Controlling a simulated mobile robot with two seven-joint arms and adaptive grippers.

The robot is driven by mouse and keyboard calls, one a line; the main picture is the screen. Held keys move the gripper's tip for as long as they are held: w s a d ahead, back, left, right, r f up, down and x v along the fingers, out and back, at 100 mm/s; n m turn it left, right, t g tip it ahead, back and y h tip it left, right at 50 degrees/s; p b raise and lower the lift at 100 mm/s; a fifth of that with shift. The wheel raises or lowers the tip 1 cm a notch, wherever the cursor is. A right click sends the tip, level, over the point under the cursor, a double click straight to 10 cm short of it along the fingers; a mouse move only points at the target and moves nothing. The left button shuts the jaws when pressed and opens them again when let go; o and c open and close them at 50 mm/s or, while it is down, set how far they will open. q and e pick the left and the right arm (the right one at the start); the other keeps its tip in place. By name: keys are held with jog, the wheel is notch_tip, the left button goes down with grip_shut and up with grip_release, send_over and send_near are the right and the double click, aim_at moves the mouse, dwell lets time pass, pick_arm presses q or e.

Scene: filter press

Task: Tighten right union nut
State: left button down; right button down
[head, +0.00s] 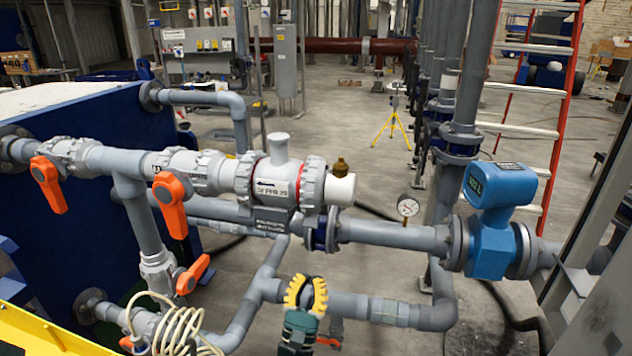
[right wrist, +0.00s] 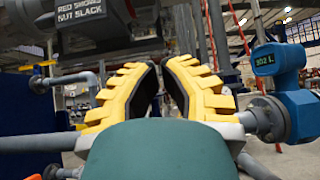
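The right union nut (head: 313,182) is a grey ribbed ring on the right side of the grey valve body (head: 277,172). A thin red band shows at its left edge. My left gripper is out of view.
Orange valve handles (head: 171,203) stick out at left. A white end piece with a brass fitting (head: 340,168), a gauge (head: 408,206) and a blue meter (head: 490,220) lie right of the nut. A grey pipe (head: 385,311) runs low beside my gripper; a coiled hose (head: 180,330) is at lower left.

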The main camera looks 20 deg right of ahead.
jog(key=w+d+r+n+t+y+p, duration=0.1)
jog(key=w+d+r, duration=0.1)
jog(key=w+r, duration=0.3)
notch_tip(320, 180, up, 3)
jog(key=shift+d+r+p, duration=0.1)
jog(key=shift+d+p, duration=0.05)
jog(key=shift+p, duration=0.15)
